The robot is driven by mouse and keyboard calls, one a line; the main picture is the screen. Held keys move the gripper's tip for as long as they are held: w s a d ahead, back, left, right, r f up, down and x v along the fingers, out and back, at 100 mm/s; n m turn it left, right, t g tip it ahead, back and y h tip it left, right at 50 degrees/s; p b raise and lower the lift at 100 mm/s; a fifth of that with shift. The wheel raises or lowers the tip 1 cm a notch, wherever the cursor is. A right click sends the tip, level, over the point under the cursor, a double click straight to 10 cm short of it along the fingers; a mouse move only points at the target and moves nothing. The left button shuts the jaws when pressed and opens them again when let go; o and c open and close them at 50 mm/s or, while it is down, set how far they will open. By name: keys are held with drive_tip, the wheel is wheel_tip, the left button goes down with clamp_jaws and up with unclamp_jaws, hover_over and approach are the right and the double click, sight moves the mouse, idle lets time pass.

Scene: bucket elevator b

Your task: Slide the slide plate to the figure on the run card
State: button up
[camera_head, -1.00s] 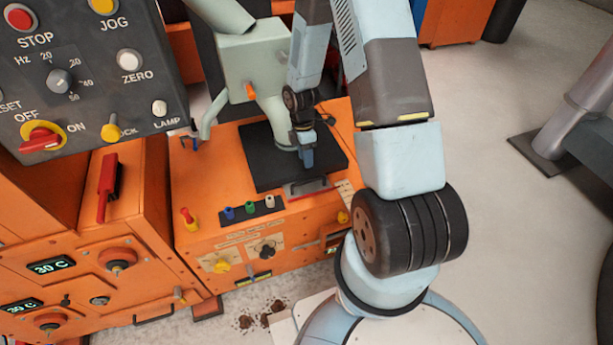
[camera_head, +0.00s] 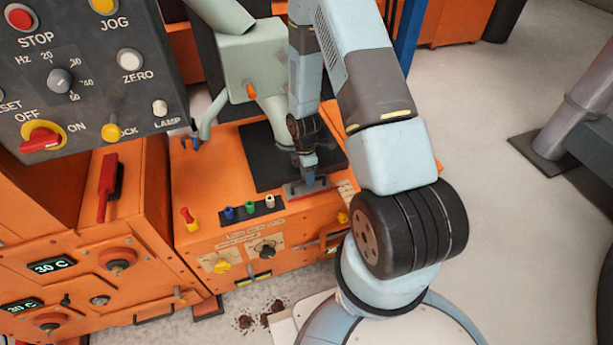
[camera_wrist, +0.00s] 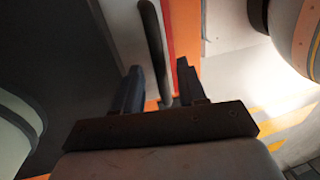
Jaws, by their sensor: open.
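The slide plate (camera_head: 296,193), grey with a red front edge, lies on the orange cabinet top at the front of a black square. In the wrist view, a dark bar handle (camera_wrist: 154,42) stands on the pale plate surface beside a red strip (camera_wrist: 168,28). My gripper (camera_head: 310,182) points down at the plate. In the wrist view my gripper (camera_wrist: 160,88) is open, with the bar's near end between its two dark fingers. I cannot tell whether either finger touches it. No run card figure is readable; small labels (camera_head: 240,236) on the cabinet front are too small.
A pale green chute (camera_head: 250,70) with an orange knob stands behind my gripper. Blue, green and white knobs (camera_head: 250,207) line the cabinet top left of the plate. A control panel (camera_head: 90,70) fills the upper left.

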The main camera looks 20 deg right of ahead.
clamp_jaws()
idle(0.4)
